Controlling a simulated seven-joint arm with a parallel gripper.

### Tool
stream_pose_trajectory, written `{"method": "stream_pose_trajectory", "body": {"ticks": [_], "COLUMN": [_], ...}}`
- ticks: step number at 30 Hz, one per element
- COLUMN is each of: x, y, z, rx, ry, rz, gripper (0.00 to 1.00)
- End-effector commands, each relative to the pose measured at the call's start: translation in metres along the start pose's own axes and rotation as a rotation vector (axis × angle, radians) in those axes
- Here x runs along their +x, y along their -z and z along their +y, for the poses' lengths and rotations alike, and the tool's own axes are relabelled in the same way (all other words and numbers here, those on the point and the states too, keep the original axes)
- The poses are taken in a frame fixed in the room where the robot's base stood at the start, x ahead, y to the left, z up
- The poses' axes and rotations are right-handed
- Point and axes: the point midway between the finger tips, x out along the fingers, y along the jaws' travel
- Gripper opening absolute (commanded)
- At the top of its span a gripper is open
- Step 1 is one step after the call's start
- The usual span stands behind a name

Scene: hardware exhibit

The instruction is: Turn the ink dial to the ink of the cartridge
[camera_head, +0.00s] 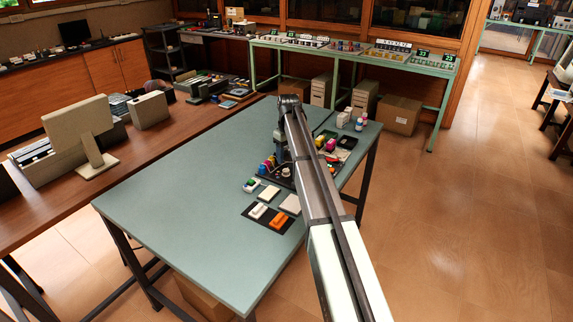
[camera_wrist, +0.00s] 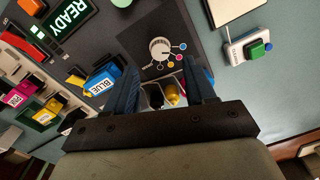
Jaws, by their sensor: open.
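The ink dial (camera_wrist: 159,48) is a round silver-white knob on a dark panel, with several small coloured dots along its right and lower side, among them a blue one. Which dot it points at is too small to tell. A blue cartridge (camera_wrist: 103,80) with a white label reading BLUE lies left of the dial in the wrist view. My gripper (camera_wrist: 158,73) is open and empty. Its two dark blue fingers appear on either side below the dial, not closed on it. In the head view, my arm partly hides the panel.
A lit READY sign (camera_wrist: 69,20) is at the upper left of the wrist view. A small device with green and blue buttons (camera_wrist: 254,48) is at the right. Pink and yellow cartridges lie left. The green table's (camera_head: 170,190) left part is clear.

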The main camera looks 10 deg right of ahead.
Motion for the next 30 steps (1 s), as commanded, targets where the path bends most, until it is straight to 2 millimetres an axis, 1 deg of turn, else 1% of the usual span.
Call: {"method": "stream_pose_trajectory", "body": {"ticks": [1, 6, 9, 12, 15, 19, 30], "x": [-0.012, -0.043, -0.058, -0.068, -0.075, -0.079, -0.077], "y": [0.001, 0.001, 0.001, 0.001, 0.000, 0.000, -0.002], "z": [0.001, 0.001, 0.001, 0.001, 0.000, 0.000, 0.002], "rx": [0.000, 0.000, 0.000, 0.000, 0.000, 0.000, 0.001], "ry": [-0.001, -0.001, -0.001, 0.000, 0.000, 0.000, 0.003], "rz": [0.003, 0.002, 0.002, 0.001, 0.000, 0.000, 0.009], "gripper": [0.55, 0.55, 0.55, 0.55, 0.55, 0.55, 0.55]}}
